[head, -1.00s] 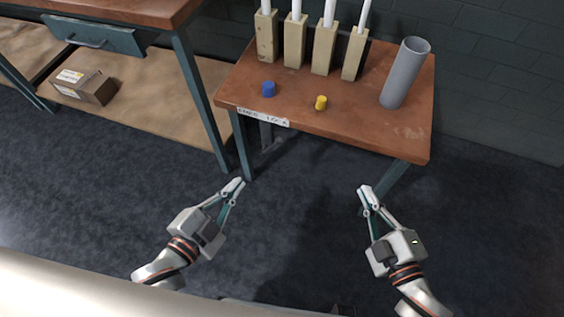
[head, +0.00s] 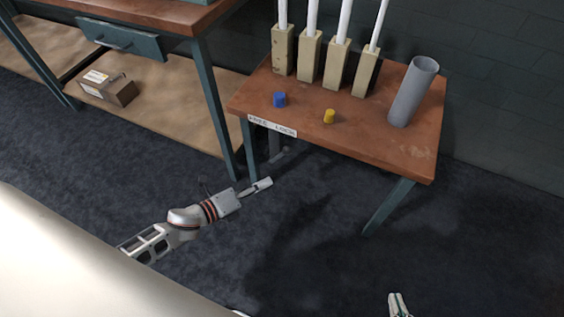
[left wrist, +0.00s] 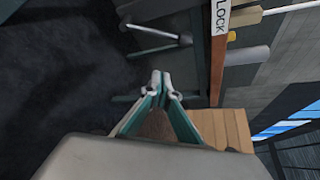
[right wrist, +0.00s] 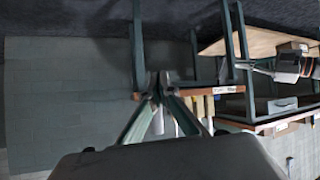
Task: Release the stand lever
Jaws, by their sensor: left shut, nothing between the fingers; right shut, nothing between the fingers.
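The small stand table (head: 330,134) has a brown top and a "KNEE LOCK" style label (head: 272,126) on its front edge. A grey bar (head: 284,156) shows low beneath the top, behind the front left leg. My left gripper (head: 262,186) is shut and empty, low beside the front left leg. My right gripper (head: 398,303) is shut and empty, at the bottom of the head view, clear of the table.
On the stand are several wooden blocks with white tubes (head: 309,56), a grey cylinder (head: 413,92), a blue cap (head: 279,100) and a yellow cap (head: 329,116). A workbench (head: 140,12) with a drawer stands left, a box (head: 107,87) on its lower shelf. Floor in front is clear.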

